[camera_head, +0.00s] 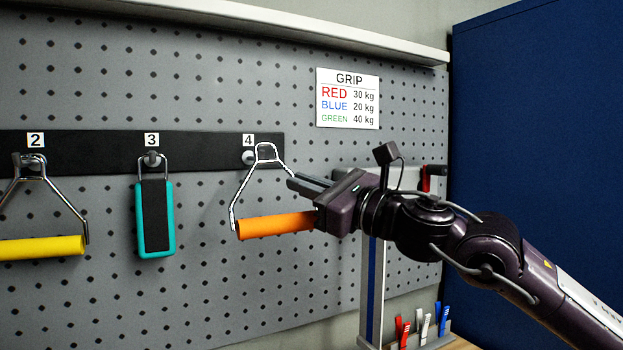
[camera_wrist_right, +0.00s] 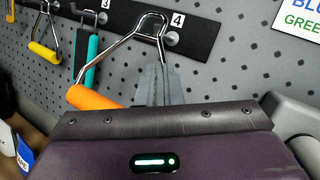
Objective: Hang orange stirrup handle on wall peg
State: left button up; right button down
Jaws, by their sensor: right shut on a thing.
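The orange stirrup handle (camera_head: 275,225) has an orange grip bar and a bent chrome wire frame with a narrow loop at the top. My right gripper (camera_head: 300,184) is shut on its wire frame, on the right side. It holds the handle upright in front of the pegboard. In the right wrist view, the fingers (camera_wrist_right: 158,86) meet at the wire, with the orange bar (camera_wrist_right: 92,97) to their left. Wall peg 4 (camera_head: 248,157) shows just left of the loop in the head view. In the wrist view, peg 4 (camera_wrist_right: 171,38) shows just right of it. The loop appears beside the peg, not clearly around it. My left gripper is out of view.
A teal-edged black gripper trainer (camera_head: 155,217) hangs on peg 3, and a yellow stirrup handle (camera_head: 42,247) on peg 2. A grip sign (camera_head: 347,98) is above right. A stand with colored clips (camera_head: 424,325) is lower right. A blue panel (camera_head: 540,130) is far right.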

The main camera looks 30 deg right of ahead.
jog(key=w+f+p, duration=0.1)
jog(key=w+p, duration=0.1)
jog(key=w, duration=0.4)
jog(key=shift+d+f, duration=0.15)
jog(key=shift+f, duration=0.2)
dwell(0.4)
jog(key=shift+w+f, duration=0.1)
jog(key=shift+f, duration=0.05)
dwell(0.4)
jog(key=c, duration=1.5)
grip_release()
